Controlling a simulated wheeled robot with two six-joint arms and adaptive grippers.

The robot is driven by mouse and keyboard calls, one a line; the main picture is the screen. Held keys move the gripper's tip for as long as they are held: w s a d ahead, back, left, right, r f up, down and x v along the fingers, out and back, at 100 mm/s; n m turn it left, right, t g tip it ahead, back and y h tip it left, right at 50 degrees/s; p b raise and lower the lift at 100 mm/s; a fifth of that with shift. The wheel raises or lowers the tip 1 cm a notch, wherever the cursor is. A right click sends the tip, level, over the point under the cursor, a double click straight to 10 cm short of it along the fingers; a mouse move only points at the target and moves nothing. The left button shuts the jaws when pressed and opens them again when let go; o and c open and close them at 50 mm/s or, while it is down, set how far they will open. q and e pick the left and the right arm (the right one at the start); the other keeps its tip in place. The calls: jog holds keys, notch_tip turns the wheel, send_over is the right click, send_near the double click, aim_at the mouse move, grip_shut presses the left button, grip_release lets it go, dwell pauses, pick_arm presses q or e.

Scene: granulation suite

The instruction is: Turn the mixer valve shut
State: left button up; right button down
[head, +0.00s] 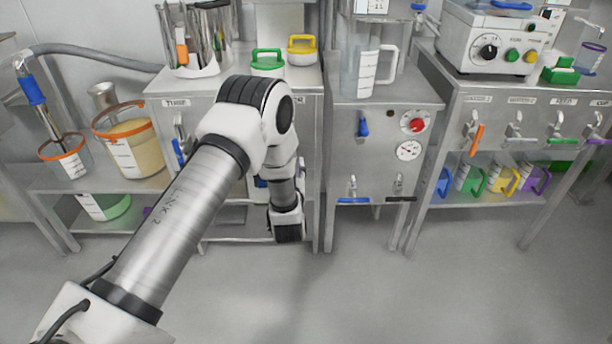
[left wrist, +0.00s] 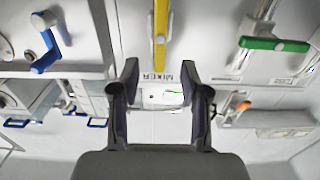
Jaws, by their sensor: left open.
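In the left wrist view the label MIXER (left wrist: 172,77) appears upside down between my left gripper's fingers. A yellow lever handle (left wrist: 161,35) stands directly above that label in the picture, pointing straight up and down. In the head view my left arm hides the mixer valve, and the gripper's fingers are not clearly seen. My right gripper is not in view.
In the left wrist view a blue handle (left wrist: 45,62) is at the left and a green handle (left wrist: 275,45) at the right. In the head view a panel with a gauge (head: 409,150) stands right of my arm. The floor (head: 430,295) in front is clear.

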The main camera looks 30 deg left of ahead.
pick_arm(q)
jog(key=x, duration=0.3)
jog(key=b+x, duration=0.1)
jog(key=x, duration=0.3)
jog(key=shift+w+f, duration=0.15)
jog(key=shift+f, duration=0.1)
jog(key=shift+w+a+r, duration=0.15)
jog(key=shift+w+a, duration=0.05)
jog(key=shift+w, duration=0.1)
grip_shut()
